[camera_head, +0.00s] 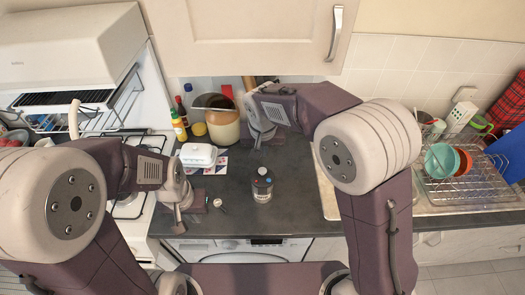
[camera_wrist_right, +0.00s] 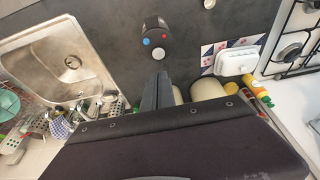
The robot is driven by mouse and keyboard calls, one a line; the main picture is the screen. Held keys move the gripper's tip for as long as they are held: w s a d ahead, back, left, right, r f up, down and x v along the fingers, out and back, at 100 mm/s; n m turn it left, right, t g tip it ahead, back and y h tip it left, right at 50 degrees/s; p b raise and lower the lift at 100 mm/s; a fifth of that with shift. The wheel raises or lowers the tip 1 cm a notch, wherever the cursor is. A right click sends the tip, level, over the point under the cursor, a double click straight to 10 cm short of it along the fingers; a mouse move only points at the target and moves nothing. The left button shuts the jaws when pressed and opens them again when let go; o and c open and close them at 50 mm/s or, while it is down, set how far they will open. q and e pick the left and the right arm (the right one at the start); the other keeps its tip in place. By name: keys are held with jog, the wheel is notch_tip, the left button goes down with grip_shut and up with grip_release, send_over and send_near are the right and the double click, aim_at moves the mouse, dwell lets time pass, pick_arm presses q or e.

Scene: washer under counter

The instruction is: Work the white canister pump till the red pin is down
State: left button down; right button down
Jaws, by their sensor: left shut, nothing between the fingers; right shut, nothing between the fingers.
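The canister (camera_head: 262,192) stands upright on the dark counter. Its body looks grey with a pale label, and its dark top carries a red spot, a blue spot and a small pale knob. In the right wrist view the dark top of the canister (camera_wrist_right: 154,45) shows the red spot on the right and the blue spot on the left. I cannot tell how high the red pin stands. My right gripper (camera_head: 258,143) is shut and empty behind the canister, apart from it; its fingers also show in the wrist view (camera_wrist_right: 163,78). My left gripper (camera_head: 179,226) is shut and empty, low at the counter's front left.
A white butter dish (camera_head: 198,154) sits on a patterned mat left of the canister. A brown-and-cream crock (camera_head: 223,126) and bottles stand behind. A small round item (camera_head: 219,203) lies near my left gripper. The sink and dish rack (camera_head: 465,180) are right.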

aim_at(263, 170)
jog(key=shift+w, duration=0.1)
dwell(0.4)
jog(key=shift+r+b, duration=0.4)
jog(key=shift+r, duration=0.3)
jog(key=p+x, duration=0.1)
jog(key=x, duration=0.3)
jog(key=p+x, duration=0.1)
jog(key=x, duration=0.4)
jog(key=s+p+x, duration=0.1)
jog(key=x, duration=0.3)
jog(key=shift+f+p, duration=0.4)
jog(key=shift+f, duration=0.15)
